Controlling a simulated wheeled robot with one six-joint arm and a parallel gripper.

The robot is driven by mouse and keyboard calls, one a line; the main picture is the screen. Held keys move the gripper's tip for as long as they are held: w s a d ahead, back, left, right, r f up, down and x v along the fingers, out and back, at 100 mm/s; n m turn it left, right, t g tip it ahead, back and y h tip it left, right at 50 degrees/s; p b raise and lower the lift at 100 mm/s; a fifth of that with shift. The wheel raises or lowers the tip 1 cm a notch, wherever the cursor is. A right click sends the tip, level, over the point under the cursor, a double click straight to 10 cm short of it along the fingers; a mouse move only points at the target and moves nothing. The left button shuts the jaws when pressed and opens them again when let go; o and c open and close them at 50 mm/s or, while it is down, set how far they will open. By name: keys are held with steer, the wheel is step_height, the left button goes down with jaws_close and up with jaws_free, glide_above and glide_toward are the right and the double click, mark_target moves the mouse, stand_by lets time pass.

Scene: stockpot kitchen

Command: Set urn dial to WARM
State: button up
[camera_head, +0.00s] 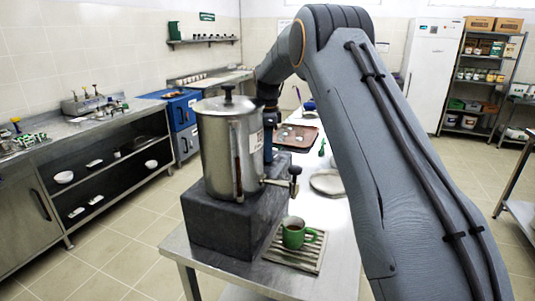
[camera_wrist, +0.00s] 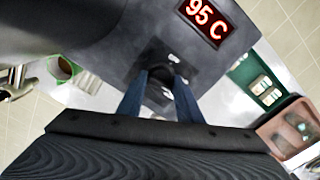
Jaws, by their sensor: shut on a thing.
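The steel urn (camera_head: 228,150) stands on a dark base block (camera_head: 215,226) on a steel table in the head view. My arm reaches over to the urn's far side, where the urn hides my gripper. In the wrist view the base's dark panel (camera_wrist: 108,62) carries a red display (camera_wrist: 206,20) reading 95 C. Below it is the dark dial (camera_wrist: 160,78). My gripper (camera_wrist: 159,88) is shut on the dial, with one blue finger on each side. Small white marks sit around the dial. Their words and the dial's pointer cannot be read.
A green mug (camera_head: 293,235) stands on the slatted drip tray (camera_head: 312,258) below the urn's tap (camera_head: 294,178). A brown tray (camera_head: 297,136) and a pale plate (camera_head: 327,183) lie farther along the table. A shelved steel counter (camera_head: 103,170) stands left, across open floor.

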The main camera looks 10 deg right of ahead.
steer(key=shift+r+n+b, duration=0.1)
steer(key=shift+n+b, duration=0.45)
steer(key=shift+n, duration=1.65)
steer(key=o, duration=1)
steer(key=shift+o, duration=0.2)
